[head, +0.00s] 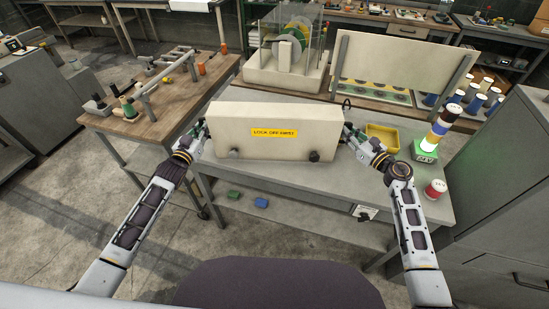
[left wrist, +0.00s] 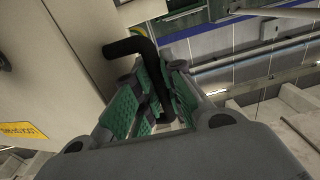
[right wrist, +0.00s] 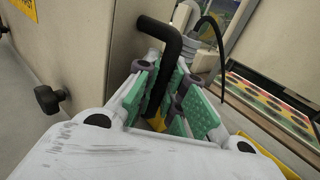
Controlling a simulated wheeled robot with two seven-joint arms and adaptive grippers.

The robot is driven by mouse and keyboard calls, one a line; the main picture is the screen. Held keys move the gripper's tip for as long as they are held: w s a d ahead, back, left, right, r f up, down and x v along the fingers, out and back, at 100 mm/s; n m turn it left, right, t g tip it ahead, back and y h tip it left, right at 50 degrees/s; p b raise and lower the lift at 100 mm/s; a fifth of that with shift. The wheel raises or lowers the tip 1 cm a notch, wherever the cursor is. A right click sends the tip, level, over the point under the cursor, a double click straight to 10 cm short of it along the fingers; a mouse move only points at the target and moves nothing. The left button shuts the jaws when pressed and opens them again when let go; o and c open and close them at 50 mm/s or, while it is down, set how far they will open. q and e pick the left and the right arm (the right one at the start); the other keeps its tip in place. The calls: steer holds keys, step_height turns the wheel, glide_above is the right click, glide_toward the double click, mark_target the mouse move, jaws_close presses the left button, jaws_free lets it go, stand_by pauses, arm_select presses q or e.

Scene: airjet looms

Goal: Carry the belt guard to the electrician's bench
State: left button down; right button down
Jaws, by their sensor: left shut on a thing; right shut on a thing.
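The belt guard (head: 233,127) is a cream box-like cover with a yellow lockout label and two dark knobs on its front. It stands upright over the grey bench (head: 295,178) in the head view; I cannot tell whether it touches the top. My left gripper (head: 201,131) is at its left end, and in the left wrist view its green pads close on a black bent handle (left wrist: 158,75). My right gripper (head: 347,133) is at its right end, shut on the matching black handle (right wrist: 160,70). The guard's back is hidden.
A wooden table (head: 150,122) with parts is at left. Grey cabinets close in the right.

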arm_select(q)
steer(key=shift+f+b, duration=0.25)
steer(key=shift+b, duration=0.05)
arm_select(e)
steer(key=shift+f, duration=0.3)
arm_select(q)
steer(key=c, duration=2)
jaws_free()
steer(key=shift+f, duration=0.15)
arm_select(e)
steer(key=c, duration=2)
jaws_free()
steer(key=shift+f, duration=0.1)
arm_select(q)
steer(key=o, duration=0.5)
arm_select(e)
steer(key=o, duration=0.5)
arm_select(q)
steer(key=shift+s, duration=0.15)
steer(key=s+a, duration=0.1)
steer(key=s, duration=0.6)
steer(key=shift+s+a, duration=0.25)
arm_select(e)
steer(key=shift+s+d, duration=0.1)
steer(key=shift+s, duration=0.1)
